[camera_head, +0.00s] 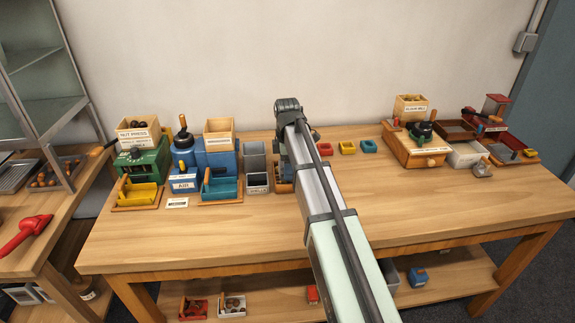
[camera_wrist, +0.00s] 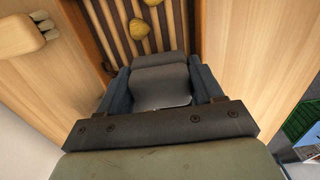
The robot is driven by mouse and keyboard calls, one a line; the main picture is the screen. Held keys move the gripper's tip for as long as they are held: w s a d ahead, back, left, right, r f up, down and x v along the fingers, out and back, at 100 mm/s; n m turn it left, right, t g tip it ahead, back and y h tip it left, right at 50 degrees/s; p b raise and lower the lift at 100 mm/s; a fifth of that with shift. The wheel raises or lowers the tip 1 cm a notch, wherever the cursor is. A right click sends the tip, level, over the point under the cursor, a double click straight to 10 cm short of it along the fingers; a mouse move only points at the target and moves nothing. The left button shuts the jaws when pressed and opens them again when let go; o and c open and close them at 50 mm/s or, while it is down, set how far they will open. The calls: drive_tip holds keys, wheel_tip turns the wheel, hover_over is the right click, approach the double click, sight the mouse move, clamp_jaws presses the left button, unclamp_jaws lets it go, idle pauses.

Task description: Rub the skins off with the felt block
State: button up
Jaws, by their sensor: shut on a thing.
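In the wrist view my gripper (camera_wrist: 162,84) is shut on the grey felt block (camera_wrist: 158,60), with a blue finger on either side. The block is over the near part of a slatted wooden rack (camera_wrist: 183,22) with dark gaps. I cannot tell whether the block touches the slats. Two yellowish chestnuts show just beyond it: one whole chestnut (camera_wrist: 139,28) and another at the top edge (camera_wrist: 152,2). In the head view my arm hides the gripper, the block and most of the rack, whose wooden edge (camera_head: 284,187) shows beside the arm.
Left of my arm stand grey bins (camera_head: 256,165), a blue machine (camera_head: 215,160) with a teal tray, and a green nut press (camera_head: 140,160). The front of the table (camera_head: 200,235) is clear.

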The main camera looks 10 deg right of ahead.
drive_tip(key=shift+w+f, duration=0.35)
drive_tip(key=shift+w, duration=1.75)
drive_tip(key=shift+w+d, duration=0.1)
drive_tip(key=shift+d, duration=1.45)
drive_tip(key=shift+s+d+f, duration=0.1)
drive_tip(key=shift+s, duration=0.6)
drive_tip(key=s, duration=0.4)
drive_tip(key=shift+s+d, duration=0.1)
drive_tip(key=shift+d, duration=1.25)
drive_tip(key=shift+w+d, duration=0.15)
drive_tip(key=shift+w, duration=2.6)
drive_tip(key=shift+a, duration=1.7)
drive_tip(key=shift+s, duration=2.7)
drive_tip(key=shift+a, duration=1.5)
drive_tip(key=shift+r, duration=4.1)
